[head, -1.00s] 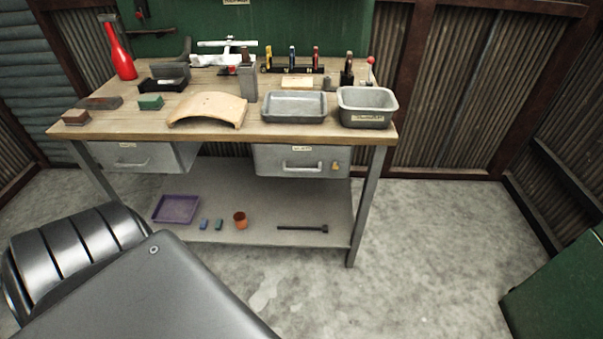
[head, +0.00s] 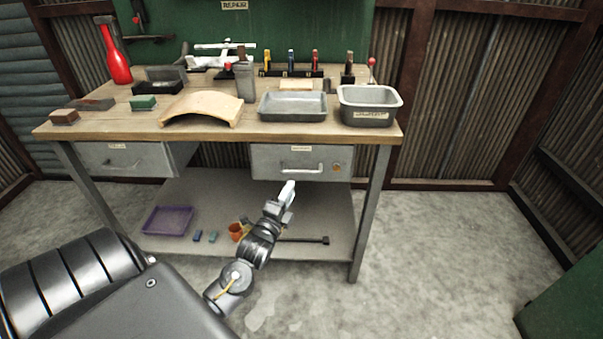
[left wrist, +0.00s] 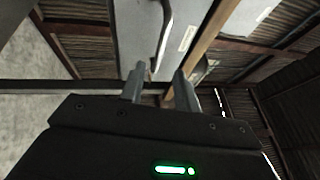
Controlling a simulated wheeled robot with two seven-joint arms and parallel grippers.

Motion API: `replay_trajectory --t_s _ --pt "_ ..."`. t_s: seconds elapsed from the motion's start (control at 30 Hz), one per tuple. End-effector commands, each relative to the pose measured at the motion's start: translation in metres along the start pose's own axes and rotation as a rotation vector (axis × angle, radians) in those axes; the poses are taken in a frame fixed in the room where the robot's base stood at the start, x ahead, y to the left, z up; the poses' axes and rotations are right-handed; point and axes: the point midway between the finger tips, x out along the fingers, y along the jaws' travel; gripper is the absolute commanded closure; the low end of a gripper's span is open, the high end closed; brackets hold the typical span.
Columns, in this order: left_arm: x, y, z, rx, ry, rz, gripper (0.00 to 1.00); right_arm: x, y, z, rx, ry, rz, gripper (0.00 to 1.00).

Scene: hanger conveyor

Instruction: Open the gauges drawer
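Two grey drawers hang under the workbench top, both apparently shut. The right drawer (head: 265,162) has a bar handle (head: 302,168), a small label too blurred to read and a brass-coloured round fitting. The left drawer (head: 95,160) also has a handle and a label I cannot read clearly. My left gripper (head: 288,190) is just below and in front of the right drawer, apart from its handle. In the left wrist view, its two fingers (left wrist: 160,86) stand apart with nothing between them. A drawer front (left wrist: 128,35) and handle (left wrist: 165,30) show beyond them. My right gripper is out of view.
The bench top (head: 150,128) holds a grey tray (head: 292,106), a grey bin (head: 368,105) and a curved tan piece (head: 203,108). The lower shelf (head: 190,248) carries a purple tray (head: 167,220) and an orange cup (head: 236,232).

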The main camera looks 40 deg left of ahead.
Motion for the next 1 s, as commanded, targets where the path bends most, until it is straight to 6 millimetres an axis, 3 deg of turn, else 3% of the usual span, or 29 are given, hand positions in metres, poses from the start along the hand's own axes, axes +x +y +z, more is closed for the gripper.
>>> replay_trajectory --t_s 0.3,0.5,0.9,1.0 --pt "0.060 -0.001 0.000 -0.001 -0.001 -0.001 0.68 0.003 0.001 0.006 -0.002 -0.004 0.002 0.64" --pt "0.084 0.001 0.000 -0.001 0.000 0.001 0.68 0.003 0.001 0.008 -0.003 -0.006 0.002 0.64" --pt "0.091 0.001 0.000 -0.001 0.000 0.002 0.68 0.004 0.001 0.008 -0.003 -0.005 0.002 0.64" --pt "0.091 0.001 0.000 -0.001 0.001 0.002 0.80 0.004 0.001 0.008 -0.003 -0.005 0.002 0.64"
